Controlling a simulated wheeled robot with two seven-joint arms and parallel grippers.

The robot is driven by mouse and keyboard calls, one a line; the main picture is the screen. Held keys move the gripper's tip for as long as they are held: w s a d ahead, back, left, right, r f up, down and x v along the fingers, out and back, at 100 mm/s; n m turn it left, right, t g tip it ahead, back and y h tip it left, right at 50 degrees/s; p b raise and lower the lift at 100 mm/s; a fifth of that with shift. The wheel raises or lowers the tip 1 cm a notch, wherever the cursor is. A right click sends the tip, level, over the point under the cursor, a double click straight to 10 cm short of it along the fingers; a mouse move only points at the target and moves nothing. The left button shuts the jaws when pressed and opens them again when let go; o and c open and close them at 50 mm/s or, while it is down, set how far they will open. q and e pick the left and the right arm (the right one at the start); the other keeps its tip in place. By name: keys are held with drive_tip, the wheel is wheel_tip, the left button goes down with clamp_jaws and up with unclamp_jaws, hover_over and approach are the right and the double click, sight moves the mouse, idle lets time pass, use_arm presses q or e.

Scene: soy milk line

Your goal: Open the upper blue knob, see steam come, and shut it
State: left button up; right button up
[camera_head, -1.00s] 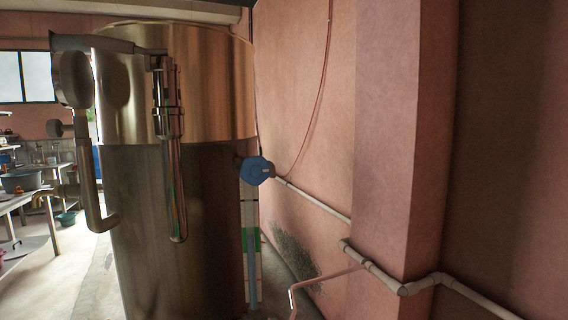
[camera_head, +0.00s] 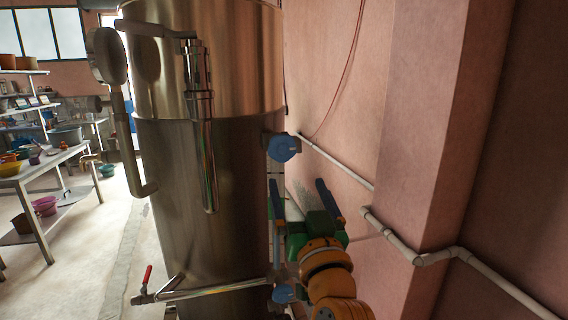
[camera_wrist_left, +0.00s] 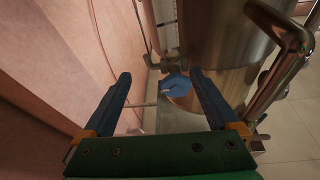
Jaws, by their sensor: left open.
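The upper blue knob (camera_head: 284,147) sits on the right side of the tall metal tank, near the wall pipe. The air around it looks clear. A lower blue knob (camera_head: 286,293) is near the tank's foot, partly hidden by my left arm. My left gripper (camera_head: 302,190) is open and empty, below the upper knob in the head view, its blue fingers apart and touching nothing that I can see. In the left wrist view a blue knob (camera_wrist_left: 177,86) shows between and beyond the open fingertips (camera_wrist_left: 160,76); I cannot tell which knob it is. My right gripper is not in view.
The metal tank (camera_head: 160,190) carries a round gauge (camera_head: 106,56) and vertical pipes. A red-handled valve (camera_head: 147,275) is low in front. The pink wall (camera_head: 335,90) and a wall pipe (camera_head: 335,160) lie close on the right. Tables with basins (camera_head: 40,170) stand far left.

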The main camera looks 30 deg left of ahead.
sight(283, 146)
use_arm(q)
drive_tip(key=r, duration=0.1)
drive_tip(key=s+r+n+y, duration=0.1)
drive_tip(key=r, duration=0.1)
drive_tip(key=r+n+y, duration=0.1)
drive_tip(key=shift+s+a+r+p, duration=0.25)
drive_tip(key=shift+s+r+p, duration=0.1)
drive_tip(key=shift+r, duration=0.05)
drive_tip(key=p+x, duration=0.4)
drive_tip(key=x, duration=0.2)
drive_tip(key=shift+a, duration=0.1)
drive_tip(key=shift+w+a+f, duration=0.1)
drive_tip(key=shift+w+a, duration=0.1)
drive_tip(key=shift+a, duration=0.05)
drive_tip(key=shift+f+g, duration=0.1)
drive_tip(key=shift+g, duration=0.2)
